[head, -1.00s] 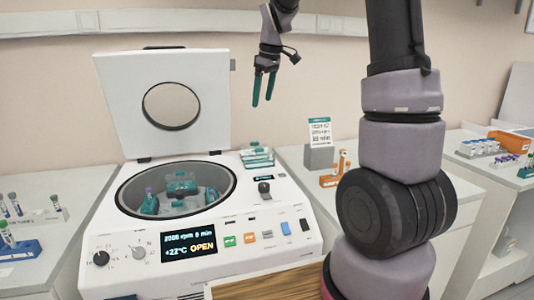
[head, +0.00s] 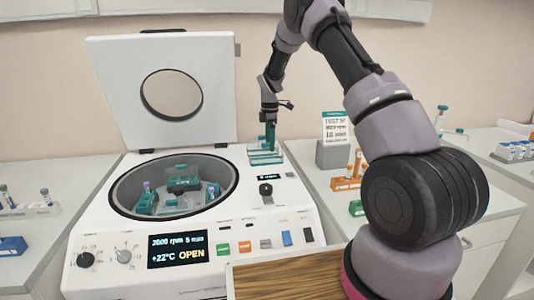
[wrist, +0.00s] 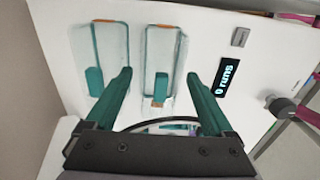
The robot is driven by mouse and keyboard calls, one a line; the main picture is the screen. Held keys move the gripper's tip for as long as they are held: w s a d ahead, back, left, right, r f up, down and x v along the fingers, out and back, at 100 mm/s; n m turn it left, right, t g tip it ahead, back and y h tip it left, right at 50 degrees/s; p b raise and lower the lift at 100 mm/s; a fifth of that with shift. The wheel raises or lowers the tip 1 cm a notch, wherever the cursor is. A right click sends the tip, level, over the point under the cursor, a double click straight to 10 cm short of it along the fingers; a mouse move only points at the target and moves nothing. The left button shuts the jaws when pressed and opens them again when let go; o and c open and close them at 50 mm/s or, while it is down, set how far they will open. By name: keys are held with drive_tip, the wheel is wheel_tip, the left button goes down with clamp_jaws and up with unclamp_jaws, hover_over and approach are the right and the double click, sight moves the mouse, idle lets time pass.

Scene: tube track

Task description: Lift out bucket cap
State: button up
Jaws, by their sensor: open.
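Two clear bucket caps with teal upright tabs lie side by side on the white deck, a left cap (wrist: 100,50) and a right cap (wrist: 163,55) in the wrist view. In the head view the caps (head: 262,158) show at the right rear of the centrifuge top. My gripper (head: 269,143) is over them, pointing down. In the wrist view my gripper (wrist: 160,78) is open, its teal fingers on either side of the right cap's tab. Nothing is held. Whether the fingertips reach tab height I cannot tell.
The centrifuge (head: 250,215) has its lid (head: 160,90) raised. Its bowl (head: 125,200) holds several teal buckets (head: 183,184), some with tubes. A sign on a grey block (head: 333,153) and an orange rack (head: 348,183) stand to the right.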

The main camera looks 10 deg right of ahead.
sight(270, 154)
wheel_tip(270, 154, down, 6)
drive_tip(key=shift+s+r, duration=0.1)
drive_tip(key=c, duration=1.1)
drive_tip(key=shift+r, duration=5)
drive_tip(key=shift+r, duration=0.1)
wheel_tip(270, 154, up, 5)
drive_tip(key=shift+f, duration=0.1)
